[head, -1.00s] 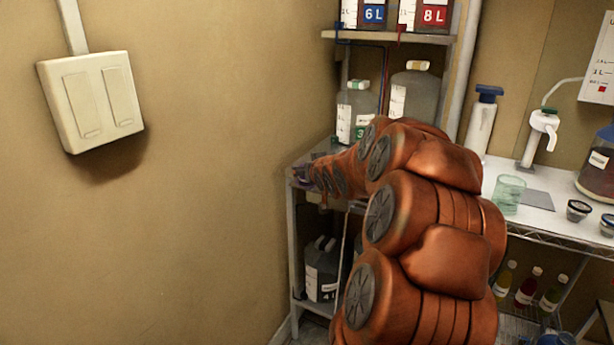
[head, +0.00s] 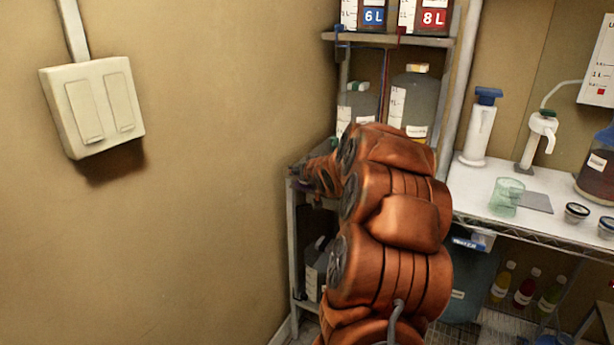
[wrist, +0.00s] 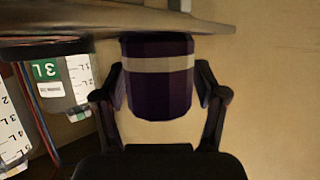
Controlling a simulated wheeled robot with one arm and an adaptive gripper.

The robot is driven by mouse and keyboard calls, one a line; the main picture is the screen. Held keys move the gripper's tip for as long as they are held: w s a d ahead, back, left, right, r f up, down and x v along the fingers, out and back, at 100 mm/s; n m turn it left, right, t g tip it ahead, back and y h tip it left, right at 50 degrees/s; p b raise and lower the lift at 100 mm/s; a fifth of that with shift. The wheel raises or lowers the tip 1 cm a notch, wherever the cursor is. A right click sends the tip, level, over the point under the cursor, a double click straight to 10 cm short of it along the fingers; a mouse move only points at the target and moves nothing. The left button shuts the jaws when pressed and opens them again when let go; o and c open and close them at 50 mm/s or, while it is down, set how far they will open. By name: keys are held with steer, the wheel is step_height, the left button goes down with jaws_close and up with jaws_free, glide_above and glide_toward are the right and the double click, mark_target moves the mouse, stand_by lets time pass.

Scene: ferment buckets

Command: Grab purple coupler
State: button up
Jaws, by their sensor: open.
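The purple coupler (wrist: 158,92) is a dark purple cylinder with a pale band, in the middle of the wrist view. It sits between the two fingers of my gripper (wrist: 160,88), which is open around it. One finger stands at each side of it, and I cannot tell whether either touches. In the head view my gripper (head: 300,172) is small and dark at the left end of the shelf unit, largely hidden by my arm. The coupler cannot be made out clearly there.
A shelf edge (wrist: 120,20) crosses the top of the wrist view, with a green 3L label (wrist: 47,75) at left. Large jugs (head: 415,100) stand behind my arm. A green beaker (head: 507,196) is on the right counter. The wall (head: 220,200) is close at left.

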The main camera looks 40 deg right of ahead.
steer(key=shift+c, duration=0.2)
steer(key=c, duration=1.2)
steer(key=shift+r, duration=0.1)
